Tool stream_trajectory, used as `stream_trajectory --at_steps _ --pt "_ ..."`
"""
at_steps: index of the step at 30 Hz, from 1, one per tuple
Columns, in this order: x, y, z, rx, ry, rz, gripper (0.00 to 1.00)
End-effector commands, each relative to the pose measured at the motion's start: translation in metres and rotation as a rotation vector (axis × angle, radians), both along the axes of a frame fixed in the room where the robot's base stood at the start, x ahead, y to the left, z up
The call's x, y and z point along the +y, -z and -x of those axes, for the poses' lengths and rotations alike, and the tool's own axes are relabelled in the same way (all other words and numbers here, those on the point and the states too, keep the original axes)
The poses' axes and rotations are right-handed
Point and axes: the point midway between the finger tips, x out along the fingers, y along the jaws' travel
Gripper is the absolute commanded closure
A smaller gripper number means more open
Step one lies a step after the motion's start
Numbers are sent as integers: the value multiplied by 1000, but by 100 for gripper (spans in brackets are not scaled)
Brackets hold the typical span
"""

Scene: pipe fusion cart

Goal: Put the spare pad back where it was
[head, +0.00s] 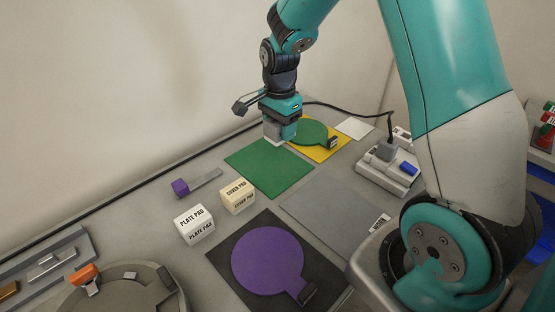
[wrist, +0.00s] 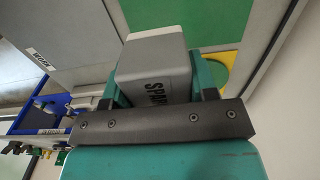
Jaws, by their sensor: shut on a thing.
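The spare pad is a pale grey block (wrist: 152,62) with lettering that begins "SPAR" in the wrist view; the rest of the word is hidden. My gripper (wrist: 155,80) is shut on it, one finger on each side. In the head view my gripper (head: 280,118) points down with the pad (head: 272,130) at the far corner of the green mat (head: 268,168), beside the yellow mat (head: 345,147). I cannot tell whether the pad touches the surface.
Plate pad (head: 194,226) and cover pad (head: 237,198) blocks stand left of the green mat. A green disc (head: 308,133) lies on the yellow mat. A purple disc (head: 266,260) lies on a dark mat in front. A power strip (head: 385,174) stands right.

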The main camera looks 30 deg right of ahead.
Motion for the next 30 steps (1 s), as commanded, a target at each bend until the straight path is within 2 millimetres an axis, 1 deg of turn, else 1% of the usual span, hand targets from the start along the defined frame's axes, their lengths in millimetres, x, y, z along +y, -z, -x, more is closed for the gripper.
stream_trajectory --at_steps 1,3,6,9,14,18,22,30 --pt "0 15 1 8 -1 0 69" --pt "1 33 2 8 -1 0 69" --pt "1 55 1 5 -2 0 69" --pt "1 69 0 2 -3 -1 69" --pt "2 83 0 2 -5 -1 69" --pt "2 104 0 2 -5 -1 69" --pt "2 114 0 0 -5 0 69" --pt "2 116 0 -1 -5 0 69"
